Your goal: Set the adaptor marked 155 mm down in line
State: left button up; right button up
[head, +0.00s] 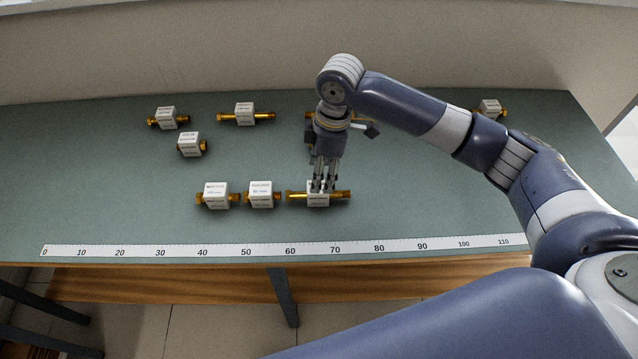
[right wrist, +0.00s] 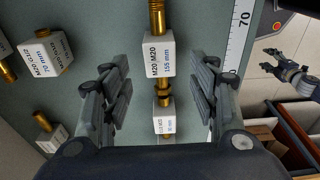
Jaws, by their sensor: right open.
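The adaptor marked 155 mm (head: 319,200) is a white labelled block on a long brass tube. It lies on the bench at the right end of a front row. Its label reads M20 M20 155 mm in the right wrist view (right wrist: 161,58). My right gripper (head: 324,185) is over it, pointing down, with its open fingers either side of the block and gaps visible. The middle adaptor (head: 260,194) and left adaptor (head: 214,195) lie in the same row. My left gripper (right wrist: 283,64) shows small in the right wrist view, beyond the bench; its opening is unclear.
A scale strip (head: 290,250) runs along the bench's front edge. Other adaptors lie behind: back left (head: 167,117), one nearer (head: 190,145), a long one (head: 245,114) and back right (head: 489,108). Another is partly hidden behind my right gripper. The bench (head: 90,190) is clear at left.

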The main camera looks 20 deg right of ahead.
jog(key=r, duration=0.5)
jog(key=shift+s+d+r, duration=0.1)
jog(key=shift+d, duration=0.2)
